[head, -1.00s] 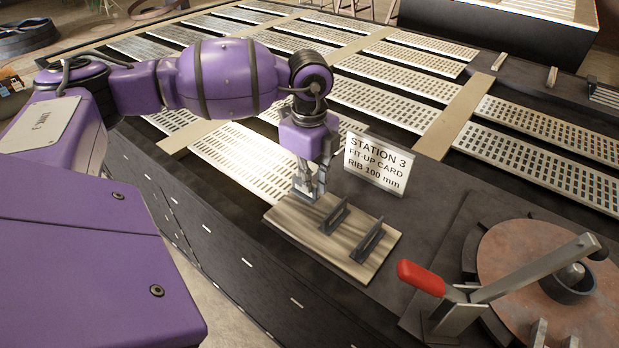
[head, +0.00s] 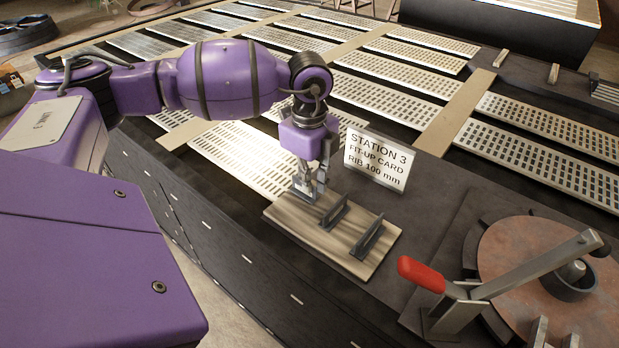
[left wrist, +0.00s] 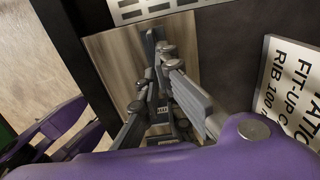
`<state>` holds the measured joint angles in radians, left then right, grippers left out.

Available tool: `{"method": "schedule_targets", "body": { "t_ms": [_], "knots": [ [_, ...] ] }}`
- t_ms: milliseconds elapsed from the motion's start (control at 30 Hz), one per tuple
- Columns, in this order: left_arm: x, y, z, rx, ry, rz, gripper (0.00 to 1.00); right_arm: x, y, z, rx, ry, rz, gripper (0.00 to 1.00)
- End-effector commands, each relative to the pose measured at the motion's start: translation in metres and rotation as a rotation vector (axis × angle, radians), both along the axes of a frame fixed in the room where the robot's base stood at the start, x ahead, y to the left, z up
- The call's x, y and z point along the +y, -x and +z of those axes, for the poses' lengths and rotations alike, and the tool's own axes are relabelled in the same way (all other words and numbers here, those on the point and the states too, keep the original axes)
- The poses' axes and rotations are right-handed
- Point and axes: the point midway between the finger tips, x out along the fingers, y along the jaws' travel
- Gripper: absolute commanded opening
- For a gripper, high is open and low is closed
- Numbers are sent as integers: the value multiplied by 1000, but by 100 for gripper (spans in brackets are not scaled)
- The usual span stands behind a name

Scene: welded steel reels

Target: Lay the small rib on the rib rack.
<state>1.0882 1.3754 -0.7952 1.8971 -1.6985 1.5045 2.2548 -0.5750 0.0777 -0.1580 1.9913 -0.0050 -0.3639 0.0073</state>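The wooden board (head: 290,226) on the dark bench carries two dark, raised parallel bars (head: 334,213) and (head: 368,239); it looks like the rib rack. I cannot make out a separate small rib; one may be hidden by the fingers. Whether the fingers are shut on something is unclear. My right gripper cannot be identified in view.
A white card (head: 376,161) reading Station 3, rib 100 mm, stands right behind the board. A red-handled clamp (head: 421,276) and a round rusty plate (head: 525,255) are at the right. Slotted metal panels (head: 390,100) cover the bench behind.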

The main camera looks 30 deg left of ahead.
Motion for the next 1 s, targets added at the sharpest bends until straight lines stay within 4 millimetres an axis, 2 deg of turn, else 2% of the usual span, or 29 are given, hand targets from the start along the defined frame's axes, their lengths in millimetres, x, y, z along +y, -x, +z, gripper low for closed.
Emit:
{"method": "schedule_targets", "body": {
  "t_ms": [967, 1000],
  "knots": [
    [0, 0, -4, -1, 0, 0, 0, -1, 4, -4, 8, 1, -1, 40],
    [0, 0, -4, -1, 0, 0, 8, -1, 4, -4, 8, 2, 0, 40]
  ]
}}
